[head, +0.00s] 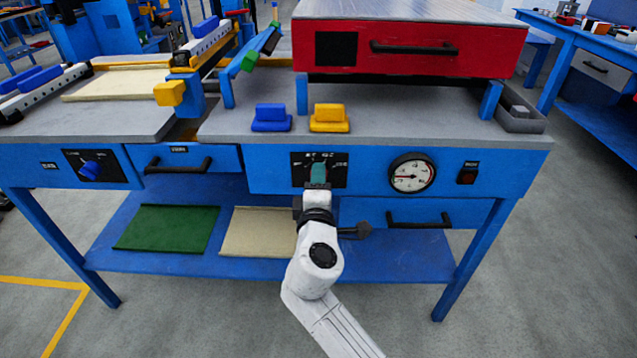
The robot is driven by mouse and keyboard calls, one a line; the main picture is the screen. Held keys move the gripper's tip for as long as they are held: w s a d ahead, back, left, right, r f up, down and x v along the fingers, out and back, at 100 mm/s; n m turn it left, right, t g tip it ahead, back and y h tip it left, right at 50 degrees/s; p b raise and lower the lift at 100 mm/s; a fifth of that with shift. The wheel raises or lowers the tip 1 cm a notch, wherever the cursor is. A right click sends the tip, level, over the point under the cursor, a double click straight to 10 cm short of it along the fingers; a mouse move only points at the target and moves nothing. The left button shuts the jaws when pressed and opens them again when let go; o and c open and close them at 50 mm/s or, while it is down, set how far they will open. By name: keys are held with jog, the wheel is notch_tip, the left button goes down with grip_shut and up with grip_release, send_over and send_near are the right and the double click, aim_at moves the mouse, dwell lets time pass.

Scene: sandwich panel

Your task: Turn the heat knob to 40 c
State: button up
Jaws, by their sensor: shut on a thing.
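The heat knob (318,174) is a teal knob on a black panel (338,163) with white markings, set in the blue front of the bench. My gripper (317,188) is at the knob from below and in front, shut on it. The gripper hides the lower part of the knob and of its panel. The markings above the knob are too small to read surely. I cannot tell which mark the knob points to.
Left are another drawer handle (178,166) and a blue knob (90,169). Blue (271,119) and yellow (329,119) blocks stand above.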

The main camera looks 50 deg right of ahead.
jog(key=shift+f, duration=0.1)
jog(key=o, duration=1)
jog(key=shift+o, duration=0.2)
jog(key=shift+s, duration=0.1)
jog(key=v, duration=1)
jog(key=shift+s+a+p, duration=0.2)
jog(key=shift+a+p, duration=0.1)
jog(key=shift+p, duration=0.1)
